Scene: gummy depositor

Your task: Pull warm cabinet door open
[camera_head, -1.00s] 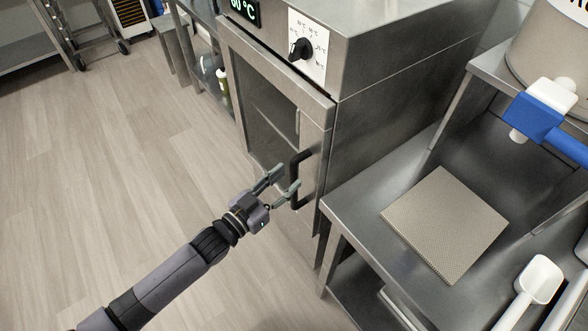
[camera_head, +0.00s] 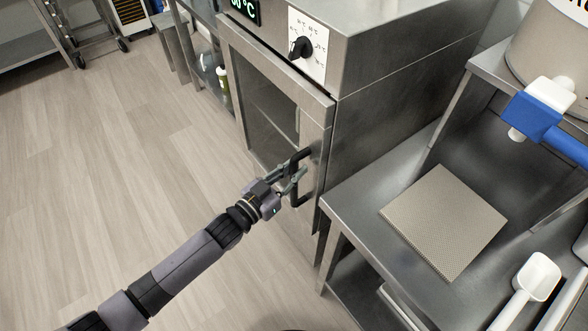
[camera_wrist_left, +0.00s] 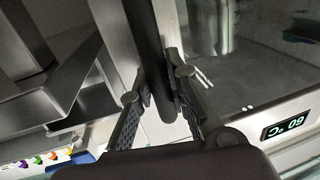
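The warm cabinet (camera_head: 400,75) is a steel box with a temperature display and dial above its door. The warm cabinet door (camera_head: 318,118) has a steel frame around a dark glass pane and appears closed. Its black bar handle (camera_head: 297,198) is upright near the door's right edge. My left gripper (camera_head: 290,178) is at the handle. In the left wrist view, the handle (camera_wrist_left: 147,40) runs between the two fingers of my left gripper (camera_wrist_left: 159,88), which are close in on both sides and appear shut on it. My right gripper is not in view.
A steel table (camera_head: 350,215) with a perforated mat (camera_head: 445,222) stands right of the door, close to the handle. A white scoop (camera_head: 538,278) lies at its right. Open wooden-look floor (camera_head: 130,180) lies in front and left of the cabinet.

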